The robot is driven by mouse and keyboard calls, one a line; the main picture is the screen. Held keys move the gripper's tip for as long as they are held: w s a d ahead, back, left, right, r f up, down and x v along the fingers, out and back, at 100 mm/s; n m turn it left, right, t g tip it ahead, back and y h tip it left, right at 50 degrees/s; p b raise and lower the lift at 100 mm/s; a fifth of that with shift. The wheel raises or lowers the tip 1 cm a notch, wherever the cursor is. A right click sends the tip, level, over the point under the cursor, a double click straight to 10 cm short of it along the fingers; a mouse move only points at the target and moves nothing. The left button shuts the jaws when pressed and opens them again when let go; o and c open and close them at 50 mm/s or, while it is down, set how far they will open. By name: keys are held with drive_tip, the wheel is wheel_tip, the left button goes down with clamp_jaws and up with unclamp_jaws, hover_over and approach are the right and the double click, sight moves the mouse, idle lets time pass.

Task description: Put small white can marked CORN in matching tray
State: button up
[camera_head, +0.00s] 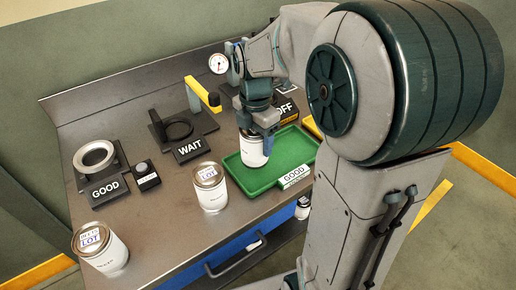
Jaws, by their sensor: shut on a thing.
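My gripper (258,128) points down and is shut on a small white can (253,152). The can is upright over the left back part of the green tray (258,191), and I cannot tell whether it touches the tray floor. The print on the held can is not readable. My arm hides the area behind and to the right of the tray.
Two more white cans, a middle one (211,197) and a front-left one (106,255), stand on the metal bench (160,215). Black fixtures marked GOOD (106,189) and WAIT (194,147) stand behind, with a yellow post (203,94) and a gauge (218,63).

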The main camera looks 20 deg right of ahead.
sight(256, 151)
drive_tip(key=shift+f, duration=2.05)
drive_tip(key=shift+f, duration=0.1)
drive_tip(key=shift+f, duration=0.15)
drive_tip(key=o, duration=1.4)
drive_tip(key=shift+c, duration=0.2)
drive_tip(key=shift+r, duration=0.2)
